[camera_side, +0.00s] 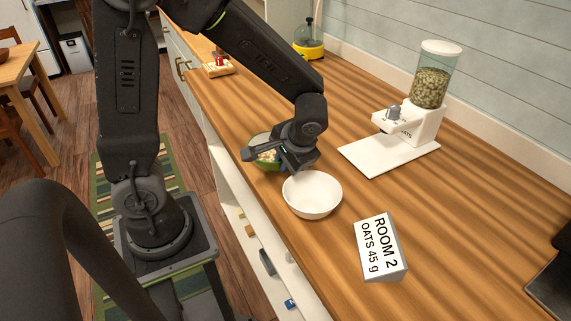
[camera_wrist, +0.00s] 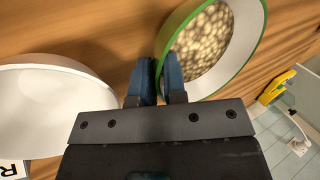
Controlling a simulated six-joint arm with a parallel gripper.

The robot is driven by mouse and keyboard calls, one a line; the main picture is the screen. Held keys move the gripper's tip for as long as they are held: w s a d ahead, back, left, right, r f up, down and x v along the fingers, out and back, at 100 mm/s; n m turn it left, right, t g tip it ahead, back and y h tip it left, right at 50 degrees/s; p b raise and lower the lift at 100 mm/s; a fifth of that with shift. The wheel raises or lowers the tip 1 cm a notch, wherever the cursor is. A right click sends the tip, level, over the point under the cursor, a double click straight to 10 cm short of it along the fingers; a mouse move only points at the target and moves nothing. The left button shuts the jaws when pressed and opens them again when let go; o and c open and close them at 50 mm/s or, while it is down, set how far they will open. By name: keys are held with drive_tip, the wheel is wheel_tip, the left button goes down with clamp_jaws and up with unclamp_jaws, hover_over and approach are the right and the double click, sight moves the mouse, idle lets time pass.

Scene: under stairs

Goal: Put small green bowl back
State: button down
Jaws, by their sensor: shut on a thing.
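The small green bowl (camera_side: 254,154) holds pale oats and is on the wooden counter near its front edge, partly hidden by my gripper (camera_side: 283,163). In the wrist view the green bowl (camera_wrist: 178,32) shows a green rim and a white inside wall. My gripper (camera_wrist: 160,80) is shut on the bowl's rim, with one blue finger outside the wall and one inside. In the side view the fingertips are hard to make out. I cannot tell whether the bowl touches the counter.
A white empty bowl (camera_side: 312,195) stands close beside the green bowl. A sign (camera_side: 378,247) reads "ROOM 2 OATS 45 g". An oats dispenser (camera_side: 430,90) stands behind a white board (camera_side: 388,153). A yellow-based device (camera_side: 308,47) and a small red-topped item (camera_side: 218,68) are farther back.

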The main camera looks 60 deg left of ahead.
drive_tip(key=shift+f, duration=0.55)
drive_tip(key=shift+f, duration=0.15)
drive_tip(key=c, duration=1.4)
unclamp_jaws()
drive_tip(key=shift+c, duration=0.2)
